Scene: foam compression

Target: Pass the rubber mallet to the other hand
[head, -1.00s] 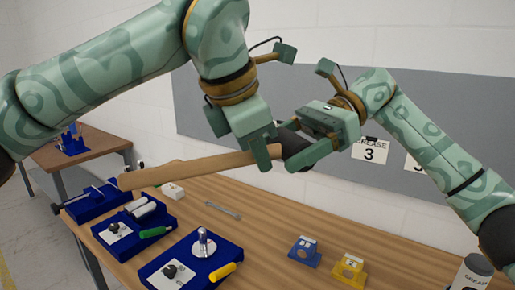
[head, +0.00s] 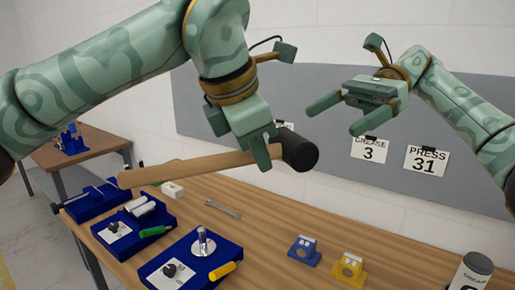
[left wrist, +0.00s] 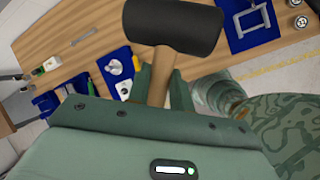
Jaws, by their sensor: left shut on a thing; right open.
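The rubber mallet has a black head (head: 299,152) and a long wooden handle (head: 185,168). My left gripper (head: 258,150) is shut on the handle close to the head, and holds the mallet above the table. The handle reaches out to the left, and the head is to the right of the fingers. In the left wrist view the mallet head (left wrist: 173,25) is just beyond the fingers, with the handle (left wrist: 160,75) between them. My right gripper (head: 335,112) is open and empty, up and to the right of the head, apart from it.
The wooden table (head: 270,215) holds blue trays (head: 190,262) at left, a wrench (head: 223,209), a blue block (head: 304,250), a yellow block (head: 348,267) and a grease can (head: 471,273). A grey board (head: 225,105) with paper cards is behind. The air between the grippers is free.

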